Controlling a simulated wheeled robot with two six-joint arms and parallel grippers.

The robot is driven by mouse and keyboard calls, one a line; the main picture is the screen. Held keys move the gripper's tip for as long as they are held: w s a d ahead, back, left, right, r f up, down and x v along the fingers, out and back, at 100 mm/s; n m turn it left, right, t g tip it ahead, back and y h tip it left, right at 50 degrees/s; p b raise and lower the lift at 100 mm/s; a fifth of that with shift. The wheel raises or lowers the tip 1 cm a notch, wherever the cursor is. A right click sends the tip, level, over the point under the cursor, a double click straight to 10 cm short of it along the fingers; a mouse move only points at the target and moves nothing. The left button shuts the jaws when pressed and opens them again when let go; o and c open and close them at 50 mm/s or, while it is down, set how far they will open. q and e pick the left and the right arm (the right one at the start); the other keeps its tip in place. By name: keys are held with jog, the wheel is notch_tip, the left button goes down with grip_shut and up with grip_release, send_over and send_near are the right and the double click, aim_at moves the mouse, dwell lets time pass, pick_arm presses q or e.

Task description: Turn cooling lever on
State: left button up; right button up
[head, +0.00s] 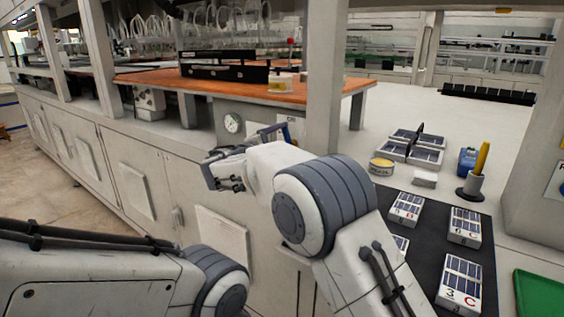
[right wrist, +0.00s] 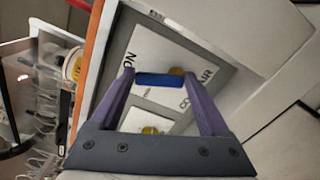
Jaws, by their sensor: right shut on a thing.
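My right gripper (right wrist: 158,84) is shut on the blue handle of the cooling lever (right wrist: 158,80), which lies crosswise between its purple fingertips in the right wrist view. A brass-coloured fitting (right wrist: 177,72) shows beside the handle. The white label plate (right wrist: 160,55) behind it carries partly hidden lettering, including "ON".
A round gauge (head: 232,123) sits on the panel left of the right gripper. A white post (head: 325,85) stands close on the right. The orange worktop (head: 330,94) overhangs the panel. Solar-cell cards lie on a dark mat (head: 430,230) at right.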

jog(key=m+b, duration=0.1)
jog(key=b, duration=0.1)
jog(key=m+b, duration=0.2)
jog(key=b, duration=0.1)
jog(key=shift+s+d+f+m, duration=0.2)
jog(key=shift+d+m, duration=0.1)
jog(key=shift+d+r+m+b, duration=0.15)
jog(key=shift+m+b, duration=0.35)
jog(key=shift+b, duration=0.35)
jog(key=o, duration=1.2)
jog(key=shift+s, duration=0.1)
jog(key=v, duration=1)
jog(key=shift+s+a, duration=0.15)
jog(key=shift+a, duration=0.05)
jog(key=shift+r, duration=0.1)
